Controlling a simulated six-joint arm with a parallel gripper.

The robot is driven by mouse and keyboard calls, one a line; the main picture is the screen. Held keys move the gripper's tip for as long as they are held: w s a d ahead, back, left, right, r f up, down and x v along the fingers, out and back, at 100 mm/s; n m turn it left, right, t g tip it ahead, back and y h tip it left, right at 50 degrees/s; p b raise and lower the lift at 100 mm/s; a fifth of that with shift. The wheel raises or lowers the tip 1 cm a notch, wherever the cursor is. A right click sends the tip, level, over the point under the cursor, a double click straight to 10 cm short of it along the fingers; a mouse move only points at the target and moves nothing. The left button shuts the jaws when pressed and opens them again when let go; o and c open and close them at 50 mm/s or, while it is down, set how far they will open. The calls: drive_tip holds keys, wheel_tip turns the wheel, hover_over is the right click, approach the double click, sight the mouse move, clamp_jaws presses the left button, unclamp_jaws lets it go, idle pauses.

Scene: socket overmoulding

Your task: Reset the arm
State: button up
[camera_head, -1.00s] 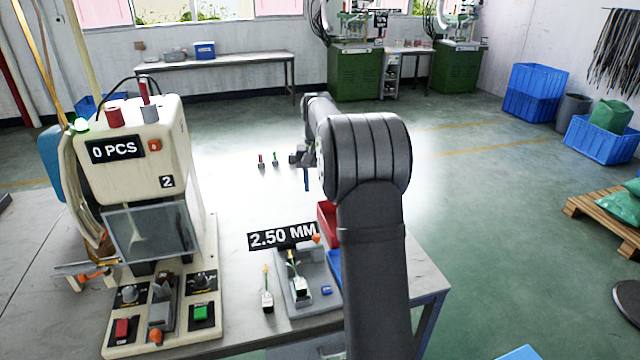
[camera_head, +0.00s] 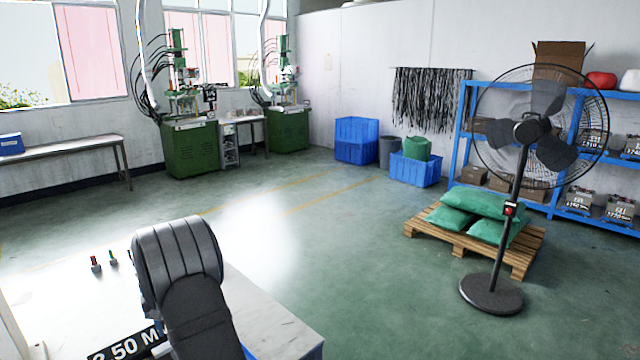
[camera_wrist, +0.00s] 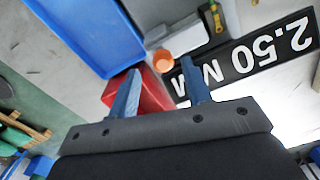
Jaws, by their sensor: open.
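My gripper (camera_wrist: 160,66) shows in the wrist view with its two blue fingers apart and nothing between them. It hangs over a table, near a red bin (camera_wrist: 150,92) and a blue bin (camera_wrist: 88,32). A black sign reading 2.50 MM (camera_wrist: 252,52) lies beyond the right finger, and an orange knob (camera_wrist: 163,60) shows between the fingertips. In the head view my arm rises at the lower left and hides my gripper. Part of the sign (camera_head: 125,343) shows beside the arm.
The pale work table (camera_head: 265,310) fills the lower left, with two small upright parts, one red-topped (camera_head: 96,264) and one green-topped (camera_head: 112,258). A fan (camera_head: 515,190), a pallet (camera_head: 475,235) of green sacks and blue shelves (camera_head: 560,150) stand at right. Open floor lies between.

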wheel_tip(320, 180, down, 2)
drive_tip(key=shift+s, duration=0.1)
drive_tip(key=shift+r, duration=0.1)
idle(2.3)
